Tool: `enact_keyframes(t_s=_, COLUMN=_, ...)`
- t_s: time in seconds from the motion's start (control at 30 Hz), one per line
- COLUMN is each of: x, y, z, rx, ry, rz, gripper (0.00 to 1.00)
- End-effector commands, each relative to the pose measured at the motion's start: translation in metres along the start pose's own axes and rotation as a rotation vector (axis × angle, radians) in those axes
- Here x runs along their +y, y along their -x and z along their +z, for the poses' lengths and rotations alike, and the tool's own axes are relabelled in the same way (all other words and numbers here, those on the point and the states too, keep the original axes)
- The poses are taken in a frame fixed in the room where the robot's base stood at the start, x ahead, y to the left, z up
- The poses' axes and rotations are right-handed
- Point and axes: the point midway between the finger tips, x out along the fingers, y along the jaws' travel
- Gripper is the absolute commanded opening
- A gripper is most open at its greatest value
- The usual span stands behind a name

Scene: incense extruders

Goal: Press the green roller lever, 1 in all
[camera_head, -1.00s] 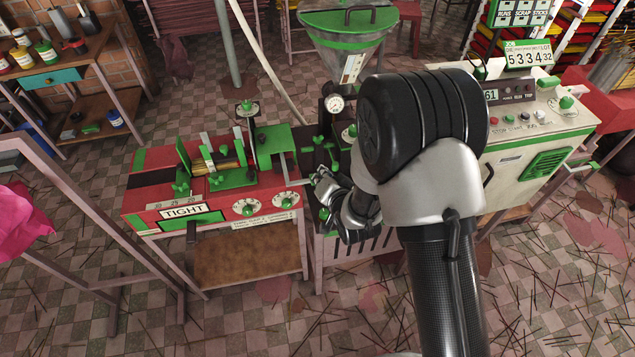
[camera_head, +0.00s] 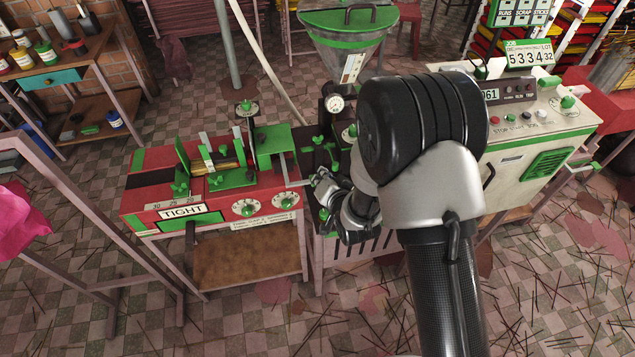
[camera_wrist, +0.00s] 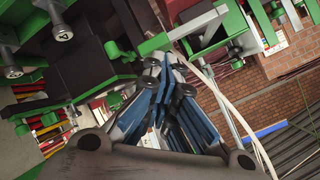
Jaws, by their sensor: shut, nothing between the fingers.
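My gripper (camera_head: 322,178) is shut and empty, at the right end of the red machine bench in the head view, beside the central green-topped extruder. In the wrist view its closed fingers (camera_wrist: 166,64) point up at a green lever-like part (camera_wrist: 152,46), very close to the tips; I cannot tell whether they touch. I cannot be sure that this part is the roller lever. In the head view several small green handles (camera_head: 318,140) stand just behind my gripper, and my arm hides part of that area.
The red bench (camera_head: 150,190) with a TIGHT sign and green clamps is left of my gripper. The hopper (camera_head: 350,45) stands behind it. A cream control cabinet (camera_head: 515,170) is at right. A pink metal frame (camera_head: 75,190) stands at left. Open tiled floor lies in front.

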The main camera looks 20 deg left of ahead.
Motion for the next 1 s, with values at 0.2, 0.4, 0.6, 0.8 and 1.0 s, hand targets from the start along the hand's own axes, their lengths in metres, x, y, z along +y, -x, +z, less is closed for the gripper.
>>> enact_keyframes(t_s=0.2, x=0.0022, y=-0.0023, z=0.0025, rx=-0.002, ry=0.000, rz=0.001, gripper=0.00)
enact_keyframes(t_s=0.4, x=0.0035, y=-0.0040, z=0.0037, rx=-0.002, ry=0.000, rz=0.001, gripper=0.00)
enact_keyframes(t_s=0.6, x=0.0047, y=-0.0057, z=0.0049, rx=-0.002, ry=0.000, rz=0.001, gripper=0.00)
enact_keyframes(t_s=0.8, x=0.0060, y=-0.0074, z=0.0061, rx=-0.002, ry=0.000, rz=0.001, gripper=0.00)
enact_keyframes(t_s=1.0, x=0.0070, y=-0.0088, z=0.0071, rx=-0.001, ry=0.000, rz=0.001, gripper=0.00)
